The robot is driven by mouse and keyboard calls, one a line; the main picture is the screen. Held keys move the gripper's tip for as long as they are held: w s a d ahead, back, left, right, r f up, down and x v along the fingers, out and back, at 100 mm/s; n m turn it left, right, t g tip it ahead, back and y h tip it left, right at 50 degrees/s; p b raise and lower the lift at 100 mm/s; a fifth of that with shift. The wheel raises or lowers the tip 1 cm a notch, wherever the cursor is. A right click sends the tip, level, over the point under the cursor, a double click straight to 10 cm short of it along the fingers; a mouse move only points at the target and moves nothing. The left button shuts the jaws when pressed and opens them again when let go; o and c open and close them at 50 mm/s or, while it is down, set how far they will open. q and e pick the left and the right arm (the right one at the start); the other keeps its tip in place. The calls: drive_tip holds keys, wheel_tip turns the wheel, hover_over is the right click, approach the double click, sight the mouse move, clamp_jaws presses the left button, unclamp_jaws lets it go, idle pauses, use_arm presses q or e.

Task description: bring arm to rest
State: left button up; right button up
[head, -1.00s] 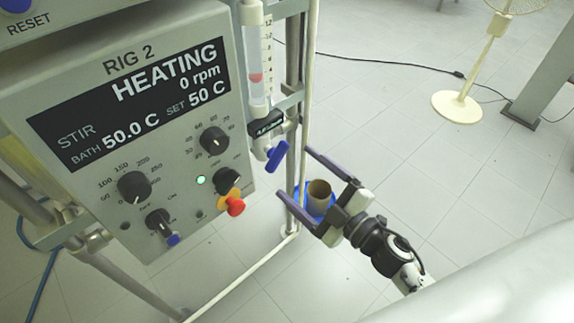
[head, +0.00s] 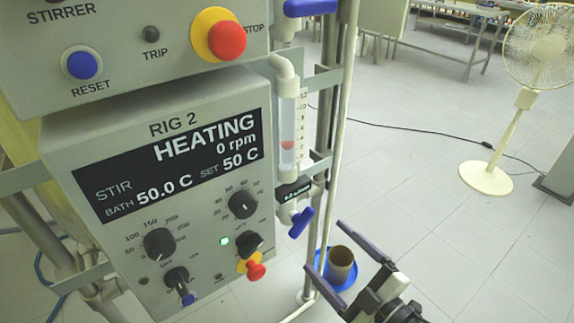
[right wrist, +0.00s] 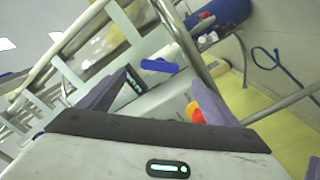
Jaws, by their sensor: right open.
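My right gripper (head: 328,254) is open, with its two purple-grey fingers apart and nothing between them. In the head view it is at the lower right, beside the rig's frame and right of the control box (head: 75,180). In the right wrist view its fingers (right wrist: 160,95) point toward the rig. The box display reads RIG 2, HEATING, 0 rpm, bath 50.0 C, set 50 C. A blue valve handle (head: 301,222) below the flow tube (head: 288,135) is left of the gripper, apart from it. My left gripper is not in view.
Metal frame posts (head: 345,110) stand beside the box. A fan (head: 486,177) stands at the right. A cable (head: 420,134) crosses the otherwise open floor.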

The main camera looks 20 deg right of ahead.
drive_tip(key=shift+f, duration=0.1)
drive_tip(key=s+a+f+m+g+h, duration=0.1)
drive_tip(key=s+f+m+g+h, duration=0.1)
drive_tip(key=s+f+m+g, duration=0.2)
drive_tip(key=s+a+f+m+g+h, duration=0.1)
drive_tip(key=s+a+f+m+g, duration=0.1)
drive_tip(key=s+f+m+g, duration=0.2)
drive_tip(key=s+f+m, duration=0.3)
drive_tip(key=s+f, duration=0.4)
drive_tip(key=f, duration=0.4)
drive_tip(key=shift+s+a+f+g+h, duration=0.2)
drive_tip(key=shift+f+g+h, duration=0.1)
drive_tip(key=shift+f+h, duration=0.1)
drive_tip(key=shift+d+r, duration=0.1)
